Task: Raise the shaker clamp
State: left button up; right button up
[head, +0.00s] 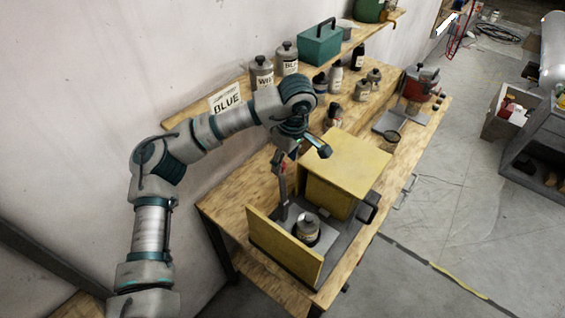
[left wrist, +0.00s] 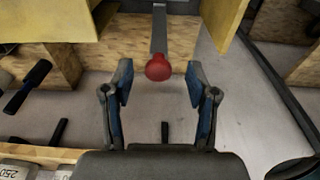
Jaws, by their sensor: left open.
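The yellow shaker (head: 345,170) stands on the wooden bench with its yellow door panel (head: 275,245) open. A grey can (head: 308,230) stands on its base. The clamp lever is an upright grey bar (head: 283,192) beside the can, with a red knob at its top; the knob (left wrist: 158,67) also shows in the left wrist view. My left gripper (left wrist: 159,78) is open, with one finger to each side of the red knob and visible gaps to both. My right gripper is not in view.
The wooden bench (head: 232,200) runs along the wall. Several bottles and cans stand behind the shaker, and a teal box (head: 320,43) is on the shelf. A sign reading BLUE (head: 227,101) is behind my arm.

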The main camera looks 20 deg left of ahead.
pick_arm(q)
notch_tip(320, 180, up, 10)
jog(key=shift+d, duration=0.4)
